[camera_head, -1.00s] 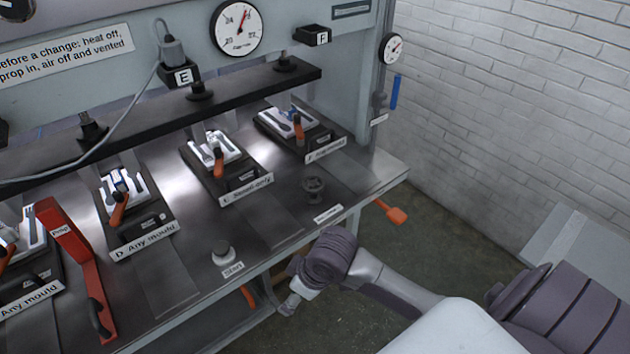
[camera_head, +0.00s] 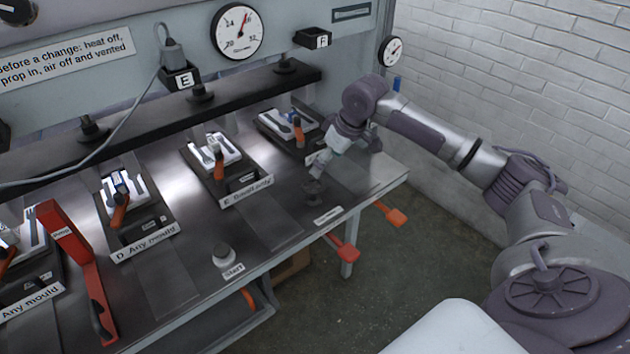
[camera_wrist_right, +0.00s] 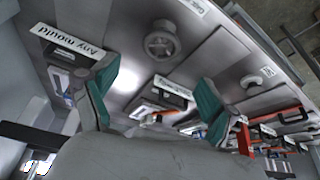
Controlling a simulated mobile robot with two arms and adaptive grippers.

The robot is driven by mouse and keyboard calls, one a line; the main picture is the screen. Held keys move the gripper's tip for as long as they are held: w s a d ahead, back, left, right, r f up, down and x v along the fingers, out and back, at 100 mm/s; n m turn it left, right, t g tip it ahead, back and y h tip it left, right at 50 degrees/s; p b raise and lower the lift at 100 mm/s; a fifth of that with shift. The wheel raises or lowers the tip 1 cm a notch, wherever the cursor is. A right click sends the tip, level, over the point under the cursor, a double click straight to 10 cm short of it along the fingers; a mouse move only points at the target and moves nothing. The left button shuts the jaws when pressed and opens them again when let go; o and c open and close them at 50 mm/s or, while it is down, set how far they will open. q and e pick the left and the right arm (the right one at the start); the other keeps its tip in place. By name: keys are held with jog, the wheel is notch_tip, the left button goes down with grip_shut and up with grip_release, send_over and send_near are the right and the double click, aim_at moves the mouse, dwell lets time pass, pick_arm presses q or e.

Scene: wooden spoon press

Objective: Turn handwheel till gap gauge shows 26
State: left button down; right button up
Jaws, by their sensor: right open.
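The handwheel (camera_head: 313,190) is a small dark wheel lying flat on the bench top, at the right end. It also shows in the right wrist view (camera_wrist_right: 162,40), beyond the fingertips. My right gripper (camera_head: 316,170) is above and close to it in the head view. Its teal fingers (camera_wrist_right: 158,72) are spread open with nothing between them. My left gripper is not in view.
Moulds with orange handles, including one marked E (camera_head: 212,152), line the bench under a dark press bar (camera_head: 160,112). Mould F (camera_head: 285,128) is close to my right wrist. A smaller gauge (camera_head: 391,51) hangs at right.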

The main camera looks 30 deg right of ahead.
aim_at(314, 185)
jog(key=p+x, duration=0.1)
jog(key=x, duration=0.8)
jog(key=shift+w+f, duration=0.15)
jog(key=shift+f, duration=0.25)
jog(key=c, duration=1)
jog(key=shift+r+p, duration=0.15)
jog(key=shift+p, duration=0.45)
jog(key=m+p, duration=0.2)
jog(key=m+h+p, duration=0.1)
jog(key=m+p, duration=0.1)
jog(key=p, duration=0.1)
jog(key=shift+a+r+h+p, duration=0.1)
jog(key=shift+a+h+p, duration=0.1)
jog(key=shift+h+p, duration=0.15)
jog(key=shift+m+h+p, duration=0.35)
jog(key=shift+m+p, duration=0.55)
jog(key=o, duration=1)
